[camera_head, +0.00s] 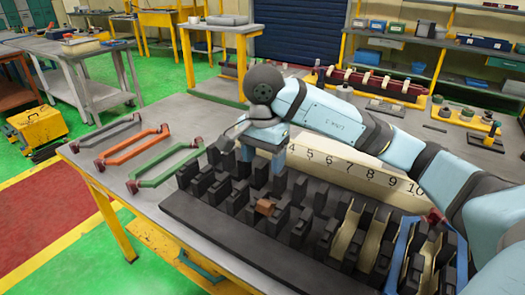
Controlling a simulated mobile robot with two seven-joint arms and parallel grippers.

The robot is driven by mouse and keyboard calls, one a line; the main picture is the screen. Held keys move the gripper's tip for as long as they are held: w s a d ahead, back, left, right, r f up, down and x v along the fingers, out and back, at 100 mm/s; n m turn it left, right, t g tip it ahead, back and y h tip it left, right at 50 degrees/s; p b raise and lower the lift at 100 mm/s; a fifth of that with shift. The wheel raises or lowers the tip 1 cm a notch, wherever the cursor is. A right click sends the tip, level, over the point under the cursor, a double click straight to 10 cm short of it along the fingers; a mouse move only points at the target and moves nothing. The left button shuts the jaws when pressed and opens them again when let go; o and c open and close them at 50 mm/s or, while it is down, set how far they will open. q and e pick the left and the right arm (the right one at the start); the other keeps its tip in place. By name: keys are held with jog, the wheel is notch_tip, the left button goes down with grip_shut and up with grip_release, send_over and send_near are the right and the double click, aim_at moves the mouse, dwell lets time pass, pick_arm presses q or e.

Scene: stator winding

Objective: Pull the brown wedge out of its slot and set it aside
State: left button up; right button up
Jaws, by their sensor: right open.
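The brown wedge (265,207) is a small block sitting among the black teeth of the dark slotted stator block (190,228), near its middle. Its lower part is hidden in the slot. My right gripper (262,178) hangs from my light-blue right arm, which comes in from the right. Its blue fingers point down over the stator's back rows, behind and above the wedge in the picture. It is open, and I see nothing held in it. It appears apart from the wedge, though the depth gap is hard to judge. My left gripper is not in view.
Black-grey (105,141), orange (132,146) and green (165,168) coil frames lie on the grey table's left. A blue coil (398,255) and cream slot liners (347,232) sit in the stator's right part. A numbered cream strip (350,170) stands behind. The table's near-left surface is bare.

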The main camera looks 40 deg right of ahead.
aim_at(263, 204)
jog(key=f, duration=1.3)
jog(key=shift+s+a+f, duration=0.15)
jog(key=shift+s+f, duration=0.05)
jog(key=shift+f, duration=0.15)
jog(key=shift+c, duration=0.2)
jog(key=c, duration=1)
